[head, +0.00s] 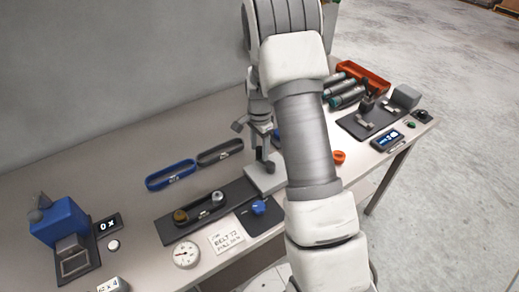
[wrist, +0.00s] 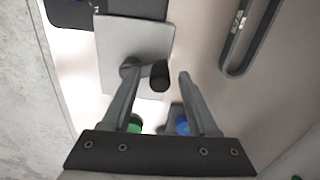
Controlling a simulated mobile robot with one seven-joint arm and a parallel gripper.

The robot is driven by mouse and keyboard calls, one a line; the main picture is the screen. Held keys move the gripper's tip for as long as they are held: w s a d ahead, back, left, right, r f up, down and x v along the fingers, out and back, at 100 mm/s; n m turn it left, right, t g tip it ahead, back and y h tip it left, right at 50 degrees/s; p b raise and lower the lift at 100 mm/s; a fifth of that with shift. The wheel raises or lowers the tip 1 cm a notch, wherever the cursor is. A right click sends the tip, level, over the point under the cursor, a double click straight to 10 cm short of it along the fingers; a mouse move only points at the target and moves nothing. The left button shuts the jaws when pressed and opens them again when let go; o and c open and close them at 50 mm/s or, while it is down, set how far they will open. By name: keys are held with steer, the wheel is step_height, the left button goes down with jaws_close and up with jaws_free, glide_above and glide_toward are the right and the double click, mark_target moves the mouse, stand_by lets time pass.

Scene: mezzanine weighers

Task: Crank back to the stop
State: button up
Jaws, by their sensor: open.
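The crank shows in the wrist view as a black handle knob (wrist: 160,76) on a short arm over a light grey plate (wrist: 110,40). My gripper (wrist: 157,74) is open, with one finger on each side of the knob in the picture. The left fingertip overlaps the crank's hub end, and I cannot tell whether either finger touches. In the head view my gripper (head: 262,146) hangs just above the crank's dark knob (head: 268,166) and its grey plate (head: 262,181). My arm hides part of this area. The stop cannot be made out.
A belt jig (head: 184,226), blue knob (head: 259,206), dial (head: 186,254) and card (head: 227,236) lie close by. A blue belt (head: 150,183) and dark belt (head: 202,161) lie behind. A blue machine (head: 60,220) stands left; an orange ring (head: 339,157) lies right.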

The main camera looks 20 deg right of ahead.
steer(key=shift+f, duration=0.5)
jaws_close()
